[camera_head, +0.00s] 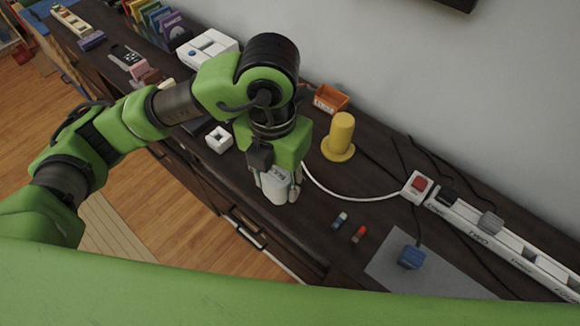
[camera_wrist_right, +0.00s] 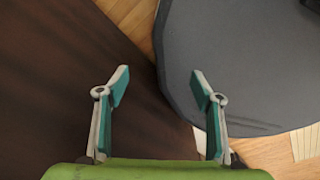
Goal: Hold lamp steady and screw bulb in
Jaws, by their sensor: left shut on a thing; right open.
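My left gripper (camera_head: 279,184) reaches down over the dark cabinet top in the head view. It is shut on a small white body (camera_head: 276,193) that looks like the lamp; the fingers and wrist hide much of it. A white cord (camera_head: 350,195) runs from beside the gripper to the right, towards a red switch. No bulb can be made out in either view. In the right wrist view my right gripper (camera_wrist_right: 160,82) is open, with nothing between its fingers. It points down past a dark brown edge, away from the lamp.
A yellow cylinder on a round foot (camera_head: 341,136) and an orange bin (camera_head: 330,99) stand behind the lamp. A white power strip (camera_head: 500,243) lies at the right. Two small coloured pieces (camera_head: 349,228) and a blue plug (camera_head: 411,257) lie in front. A white cube (camera_head: 219,139) is left.

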